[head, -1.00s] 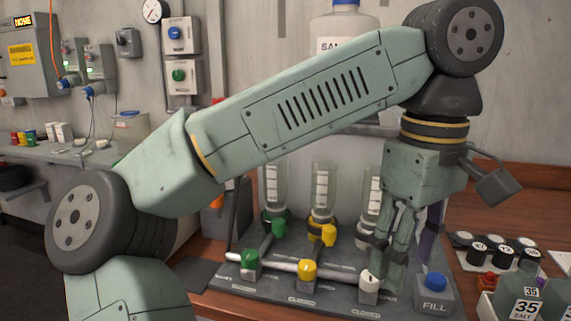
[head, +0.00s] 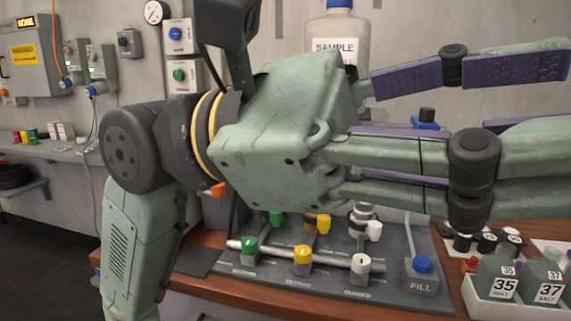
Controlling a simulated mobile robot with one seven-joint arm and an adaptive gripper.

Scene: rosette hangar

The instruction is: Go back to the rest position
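My gripper (head: 525,98) is large and close to the head camera, pointing right across the picture. Its fingers with purple pads are spread apart, and no object shows between them. The fingertips reach or pass the right edge. My gripper is above and in front of the valve panel (head: 330,288) and apart from it. My folded arm stands at the left.
The panel carries green (head: 249,246), yellow (head: 303,255) and white (head: 360,264) valves and a blue FILL button (head: 422,265). Salt bottles (head: 503,284) stand in a white tray at right. A sample bottle (head: 335,46) is behind my gripper.

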